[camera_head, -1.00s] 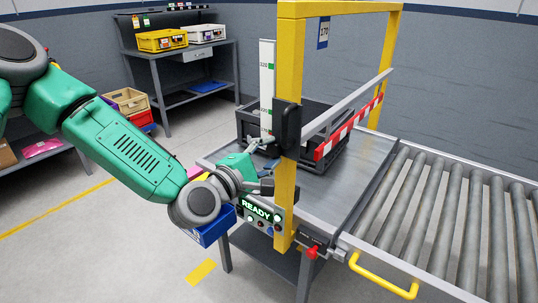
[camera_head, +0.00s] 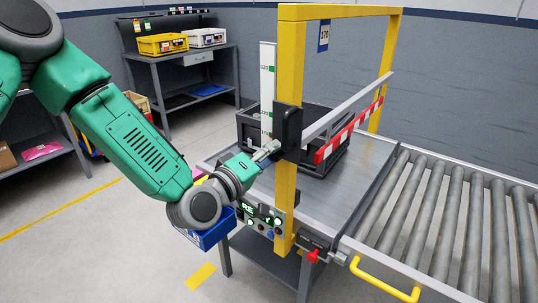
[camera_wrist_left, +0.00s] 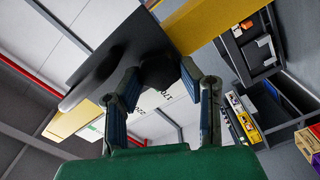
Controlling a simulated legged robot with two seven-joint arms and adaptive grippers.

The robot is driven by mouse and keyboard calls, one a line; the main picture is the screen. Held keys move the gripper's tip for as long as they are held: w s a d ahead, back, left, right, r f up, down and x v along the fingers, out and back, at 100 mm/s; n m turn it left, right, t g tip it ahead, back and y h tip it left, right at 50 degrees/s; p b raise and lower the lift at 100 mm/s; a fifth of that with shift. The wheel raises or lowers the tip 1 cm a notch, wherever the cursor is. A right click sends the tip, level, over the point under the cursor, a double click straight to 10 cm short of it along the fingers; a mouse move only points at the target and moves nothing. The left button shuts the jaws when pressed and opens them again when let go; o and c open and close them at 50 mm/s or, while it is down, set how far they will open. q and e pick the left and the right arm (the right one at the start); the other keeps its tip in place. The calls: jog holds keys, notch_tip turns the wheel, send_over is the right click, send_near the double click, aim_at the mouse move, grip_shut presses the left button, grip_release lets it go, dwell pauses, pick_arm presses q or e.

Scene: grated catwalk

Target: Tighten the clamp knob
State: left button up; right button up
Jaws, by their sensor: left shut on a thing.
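My left gripper (camera_head: 270,149) reaches the left side of a black clamp (camera_head: 290,126) on the yellow gate's near post (camera_head: 286,195). In the left wrist view, its two fingers (camera_wrist_left: 160,82) are shut on the dark clamp knob (camera_wrist_left: 158,71), one on each side. The knob stands out from the black clamp body (camera_wrist_left: 115,55). In the head view the fingers hide most of the knob. A grey bar (camera_head: 345,105) runs back from the clamp. A white upright scale (camera_head: 267,90) stands behind. My right gripper is not in view.
A dark crate (camera_head: 332,165) sits under the gate on the metal table (camera_head: 335,195). A roller conveyor (camera_head: 440,210) lies to the right. A control panel (camera_head: 262,217) and blue bin (camera_head: 205,236) are below my left wrist. A red-white striped bar (camera_head: 345,133) spans the gate.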

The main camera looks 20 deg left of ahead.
pick_arm(q)
jog(key=shift+m, duration=0.5)
jog(key=o, duration=1.1)
jog(key=shift+f, duration=0.1)
jog(key=shift+w+d, duration=0.1)
